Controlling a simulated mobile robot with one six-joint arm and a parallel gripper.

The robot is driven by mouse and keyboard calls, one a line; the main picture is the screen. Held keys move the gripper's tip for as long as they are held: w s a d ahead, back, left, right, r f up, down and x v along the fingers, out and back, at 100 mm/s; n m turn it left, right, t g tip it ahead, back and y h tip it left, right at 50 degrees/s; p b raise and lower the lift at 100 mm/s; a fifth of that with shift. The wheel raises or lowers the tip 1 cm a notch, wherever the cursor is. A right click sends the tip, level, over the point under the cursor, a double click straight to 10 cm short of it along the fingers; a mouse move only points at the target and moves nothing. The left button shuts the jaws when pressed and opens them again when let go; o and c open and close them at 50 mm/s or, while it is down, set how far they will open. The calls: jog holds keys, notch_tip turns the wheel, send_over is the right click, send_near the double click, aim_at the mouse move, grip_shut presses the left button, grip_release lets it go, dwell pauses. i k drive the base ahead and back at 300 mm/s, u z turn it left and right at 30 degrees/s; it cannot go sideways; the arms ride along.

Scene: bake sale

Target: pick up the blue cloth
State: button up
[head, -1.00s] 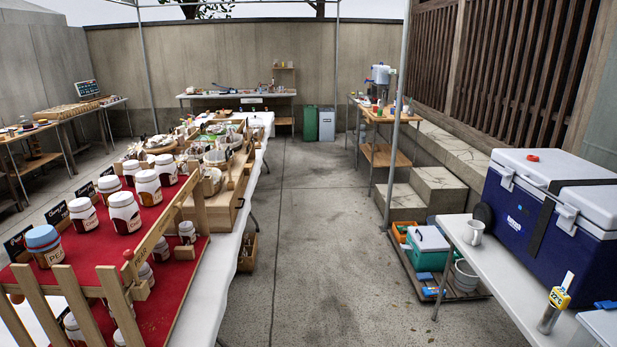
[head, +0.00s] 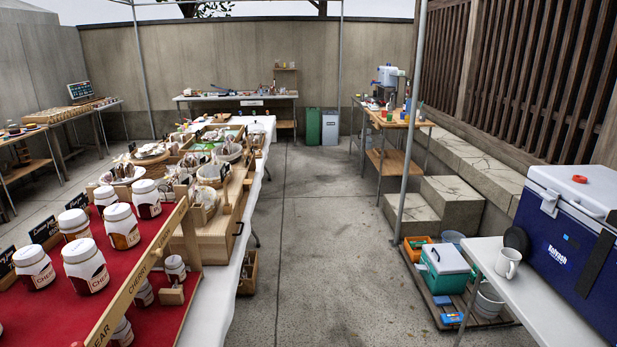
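I cannot make out a blue cloth for certain. A small flat blue thing (head: 452,318) lies at the front left of the low pallet on the right, and a paler blue one (head: 442,300) lies just behind it. Both are too small to tell whether either is cloth. My gripper is not in view.
A stepped red stand (head: 150,262) with jars and a long white-covered table fill the left. A white table (head: 545,305) with a mug (head: 508,263) and blue cooler (head: 570,245) stands at right. A teal-and-white box (head: 446,268) sits on the pallet. The central paving (head: 320,240) is clear.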

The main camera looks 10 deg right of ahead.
aim_at(441, 301)
jog(key=z, duration=0.1)
jog(key=i, duration=2.3)
jog(key=z, duration=0.55)
jog(key=i, duration=1.4)
jog(key=z, duration=0.15)
